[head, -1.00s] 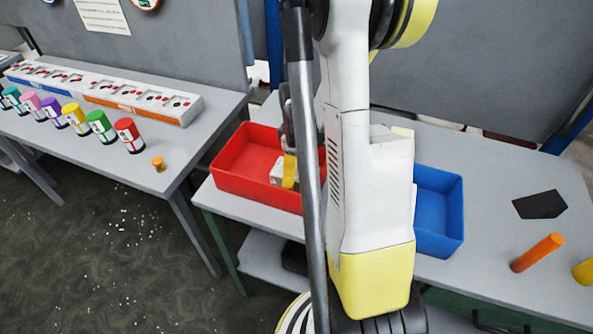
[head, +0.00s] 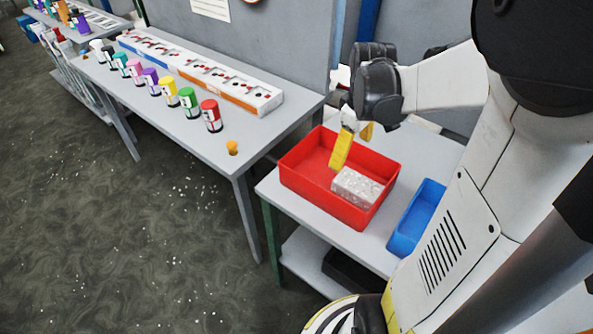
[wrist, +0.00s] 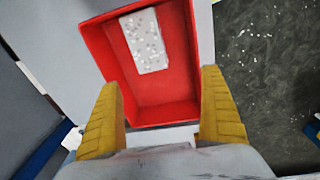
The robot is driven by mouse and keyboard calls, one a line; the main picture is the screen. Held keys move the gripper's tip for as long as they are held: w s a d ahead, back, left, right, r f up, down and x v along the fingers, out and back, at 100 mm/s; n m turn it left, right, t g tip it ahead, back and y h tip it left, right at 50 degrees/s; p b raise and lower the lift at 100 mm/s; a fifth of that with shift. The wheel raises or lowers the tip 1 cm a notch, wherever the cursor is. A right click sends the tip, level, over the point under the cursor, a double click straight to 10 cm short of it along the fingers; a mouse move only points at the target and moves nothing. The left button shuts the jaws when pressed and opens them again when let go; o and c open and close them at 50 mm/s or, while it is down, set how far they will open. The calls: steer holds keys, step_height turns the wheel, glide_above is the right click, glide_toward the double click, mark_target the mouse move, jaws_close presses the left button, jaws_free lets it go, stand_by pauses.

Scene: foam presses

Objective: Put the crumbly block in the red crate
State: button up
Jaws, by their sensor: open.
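The crumbly block (head: 357,187) is a whitish, speckled block. It lies inside the red crate (head: 303,186), on its floor toward the front right in the head view. In the wrist view the block (wrist: 147,42) rests near the far wall of the red crate (wrist: 184,85). My gripper (head: 352,148) has yellow fingers and is above the rear part of the crate, apart from the block. In the wrist view my gripper (wrist: 162,108) is open, with nothing between its fingers.
A blue crate (head: 413,222) stands right of the red one on the same grey table. Another table (head: 215,140) at left holds several coloured jars and a long white rack (head: 200,72). An orange peg (head: 232,147) is near its corner. White crumbs dot the floor.

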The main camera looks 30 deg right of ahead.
steer(key=s+a+r+m+t, duration=0.2)
steer(key=a+r+t, duration=0.1)
steer(key=a, duration=0.7)
steer(key=s+a+r+m+t, duration=0.1)
steer(key=s+a+r+t, duration=0.2)
steer(key=a, duration=0.8)
steer(key=shift+a+r+m+y, duration=0.3)
steer(key=shift+r+m, duration=0.1)
steer(key=shift+r, duration=0.55)
steer(key=shift+s, duration=0.1)
